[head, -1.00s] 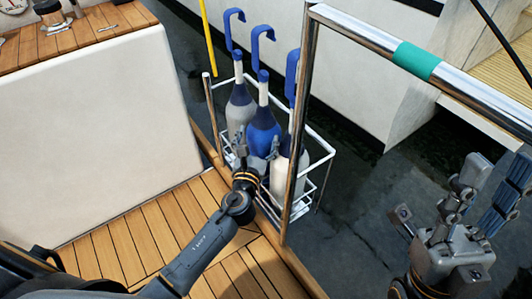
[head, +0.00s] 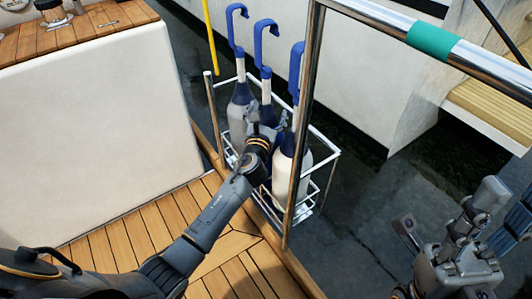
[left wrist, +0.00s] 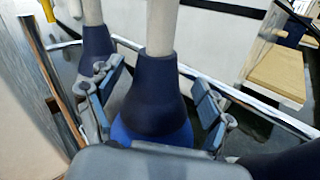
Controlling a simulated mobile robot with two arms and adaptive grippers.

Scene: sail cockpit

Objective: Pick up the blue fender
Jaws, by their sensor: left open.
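The blue fender (head: 266,111) stands in the middle of three fenders, its navy top and bright blue body clear in the left wrist view (left wrist: 152,92). My left gripper (head: 264,132) is in front of it in the head view and hides most of its body. In the left wrist view the open fingers (left wrist: 157,103) are on either side of the fender's navy shoulder, with gaps visible. My right gripper (head: 450,208) is at the lower right, its fingers spread and empty.
A white wire rack (head: 326,143) holds the fenders. Pale fenders stand to the left (head: 240,112) and right (head: 290,172) of the blue one. A steel rail post (head: 302,130) rises close by on the right. Dark water lies beyond the teak deck (head: 120,240).

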